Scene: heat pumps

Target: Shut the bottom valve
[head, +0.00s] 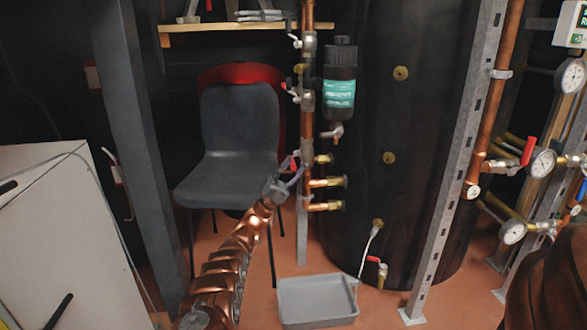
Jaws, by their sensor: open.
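Several valves show in the head view. The lowest is a small valve with a red handle (373,260) near the foot of the black tank (400,120), above the floor. Other valves with pale levers sit higher on the vertical copper pipe (308,70), including an upper one (295,42) and a middle one (295,96). My gripper (290,172) is open beside the lower part of this pipe, just left of its brass side fittings (327,182). A small red part shows by its fingers. I cannot tell whether the fingers touch anything.
A grey chair (238,125) stands behind my arm. A grey tray (317,300) lies on the floor before the tank. Metal posts stand left (140,140) and right (455,170). Gauges (543,163) and more pipes fill the right side. A white cabinet (60,230) is at left.

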